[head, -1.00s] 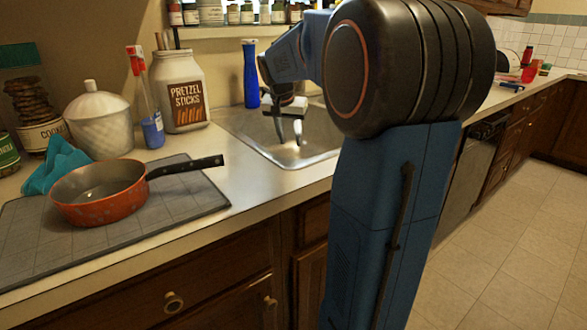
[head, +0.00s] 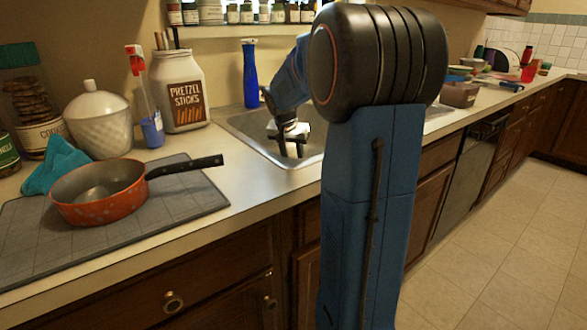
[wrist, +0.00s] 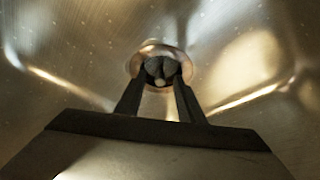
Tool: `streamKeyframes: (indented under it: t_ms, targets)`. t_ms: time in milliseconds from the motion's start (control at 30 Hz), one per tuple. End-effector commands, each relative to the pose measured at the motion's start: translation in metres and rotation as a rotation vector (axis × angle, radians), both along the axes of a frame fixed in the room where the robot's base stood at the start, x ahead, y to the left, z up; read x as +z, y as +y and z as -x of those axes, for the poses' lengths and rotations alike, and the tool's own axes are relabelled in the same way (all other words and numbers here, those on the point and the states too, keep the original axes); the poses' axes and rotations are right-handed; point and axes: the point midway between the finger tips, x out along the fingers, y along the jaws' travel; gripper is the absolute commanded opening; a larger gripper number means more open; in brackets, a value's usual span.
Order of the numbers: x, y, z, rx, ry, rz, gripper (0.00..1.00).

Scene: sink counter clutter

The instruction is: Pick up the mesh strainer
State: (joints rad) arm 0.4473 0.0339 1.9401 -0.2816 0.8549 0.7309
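My gripper (head: 291,149) points down into the steel sink (head: 247,126), its two fingers apart. In the wrist view my gripper (wrist: 159,82) reaches toward a round metal rim at the drain, with a gap between the fingers. A small round thing with a dark middle and a pale metal rim, perhaps the mesh strainer (wrist: 150,51), lies at the fingertips on the sink floor. I cannot tell its mesh, or whether the fingers touch it. In the head view no strainer can be made out.
A blue bottle (head: 250,75) stands behind the sink. Left are a pretzel jar (head: 182,75), a white lidded jar (head: 97,120), a teal cloth (head: 52,166) and an orange pan (head: 92,200) on a grey mat (head: 190,206). Containers (head: 460,94) stand on the right counter.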

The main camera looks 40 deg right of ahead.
Motion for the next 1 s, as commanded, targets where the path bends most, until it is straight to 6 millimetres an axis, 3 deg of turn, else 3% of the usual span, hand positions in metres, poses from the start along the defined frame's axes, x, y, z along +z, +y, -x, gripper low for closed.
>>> streamKeyframes:
  t_ms: [167, 300, 667, 833, 1000]
  targets:
    - [0.001, 0.000, 0.000, 0.000, -0.001, 0.000, 0.33]
    - [0.001, 0.000, 0.000, 0.000, -0.001, 0.000, 0.00]
    - [0.004, 0.000, 0.000, 0.000, -0.001, 0.000, 0.00]
    - [0.023, 0.000, -0.001, 0.000, -0.004, 0.001, 0.00]
    - [0.056, 0.000, -0.001, 0.000, -0.005, 0.002, 0.00]
